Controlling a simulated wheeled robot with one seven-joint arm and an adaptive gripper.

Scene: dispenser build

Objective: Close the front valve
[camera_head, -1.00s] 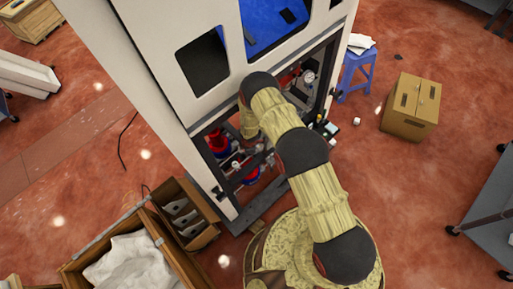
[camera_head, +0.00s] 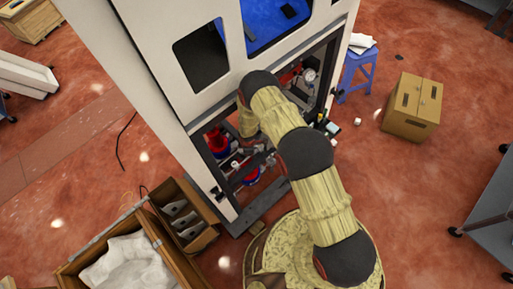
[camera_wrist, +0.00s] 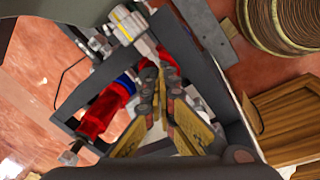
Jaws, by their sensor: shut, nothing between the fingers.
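The machine cabinet (camera_head: 165,70) is white with an open lower bay. In the bay are dark frame bars, red and blue cylinders (camera_head: 216,141) and small pale fittings. I cannot tell for sure which fitting is the front valve. In the wrist view a pale cylindrical fitting with a yellow band (camera_wrist: 127,24) sits on the frame, beyond and left of the fingertips. My gripper (camera_wrist: 158,76) is shut and empty, reaching into the bay among the fittings. Its tips are close to the pipework; contact is unclear. In the head view my arm hides most of the gripper.
A red cylinder (camera_wrist: 100,112) lies left of my fingers, and a dark frame bar (camera_wrist: 195,72) runs close on their right. A round gauge (camera_head: 308,76) sits in the bay's right part. A wooden crate (camera_head: 163,243), blue stool (camera_head: 357,70) and cardboard box (camera_head: 411,106) stand around.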

